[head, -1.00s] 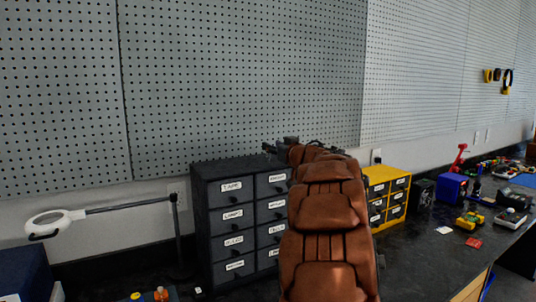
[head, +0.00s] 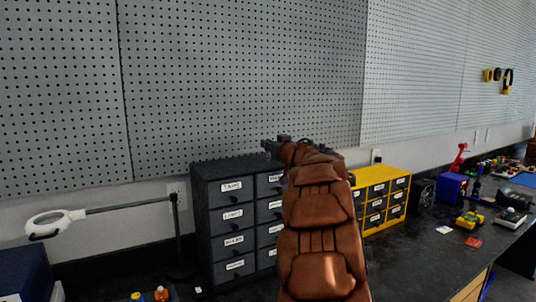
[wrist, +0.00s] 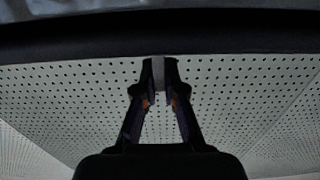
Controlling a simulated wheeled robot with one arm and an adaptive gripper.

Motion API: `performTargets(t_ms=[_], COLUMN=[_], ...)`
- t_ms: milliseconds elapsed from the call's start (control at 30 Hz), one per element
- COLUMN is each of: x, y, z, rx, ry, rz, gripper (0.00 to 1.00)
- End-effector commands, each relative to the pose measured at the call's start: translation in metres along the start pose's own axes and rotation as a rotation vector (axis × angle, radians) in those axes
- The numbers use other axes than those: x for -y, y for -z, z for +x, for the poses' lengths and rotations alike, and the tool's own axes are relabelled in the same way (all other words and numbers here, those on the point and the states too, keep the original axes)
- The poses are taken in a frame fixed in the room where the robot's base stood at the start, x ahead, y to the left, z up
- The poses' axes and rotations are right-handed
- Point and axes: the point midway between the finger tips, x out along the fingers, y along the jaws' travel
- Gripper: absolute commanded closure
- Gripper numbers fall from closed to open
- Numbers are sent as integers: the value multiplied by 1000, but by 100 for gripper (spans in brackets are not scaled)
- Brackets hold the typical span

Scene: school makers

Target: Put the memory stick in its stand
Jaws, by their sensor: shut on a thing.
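My gripper (wrist: 159,80) shows in the wrist view with its two fingers closed on a small grey piece (wrist: 158,72), which I take to be the memory stick. Most of the piece is hidden between the fingertips. In the head view my gripper (head: 272,146) is partly hidden at the far end of my brown arm, level with the top of the dark drawer unit. I cannot make out the stick in the head view. I cannot pick out its stand in either view.
A dark drawer unit (head: 233,215) with labels stands on the black bench (head: 420,255), left of my arm. A yellow drawer unit (head: 393,178) stands right of it. A magnifier lamp (head: 56,221) is at left. Small orange and yellow items (head: 160,293) are at the bottom edge.

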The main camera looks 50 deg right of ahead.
Motion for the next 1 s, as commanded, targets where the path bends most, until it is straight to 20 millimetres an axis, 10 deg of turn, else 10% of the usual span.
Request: performTargets(t_ms=[1000], x=[2], y=[37], z=[-13], rx=[0], ry=[-1], rz=[0], gripper=[100])
